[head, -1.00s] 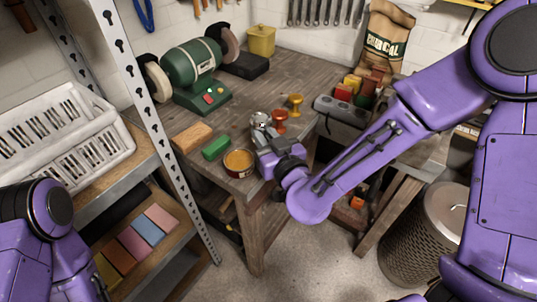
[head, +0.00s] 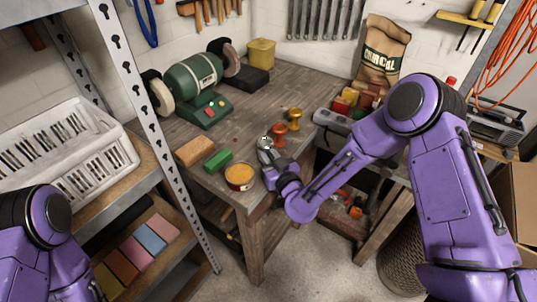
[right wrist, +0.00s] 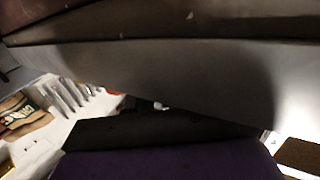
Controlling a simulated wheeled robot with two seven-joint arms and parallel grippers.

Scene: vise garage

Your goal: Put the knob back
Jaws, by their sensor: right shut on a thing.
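My right gripper (head: 266,153) is at the front corner of the wooden workbench, pointing away from me. It is shut on a small silvery knob (head: 265,142), which shows at its fingertips and is partly hidden by them. A red-orange knob (head: 280,130) and a gold knob (head: 294,115) stand upright on the bench just beyond, to the right. I cannot tell whether the silvery knob touches the bench. The right wrist view is mostly filled by a blurred grey surface close to the lens. My left arm shows at the lower left, its gripper out of frame.
A green bench grinder (head: 190,75) stands behind. A metal shelf post (head: 150,110) rises at left.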

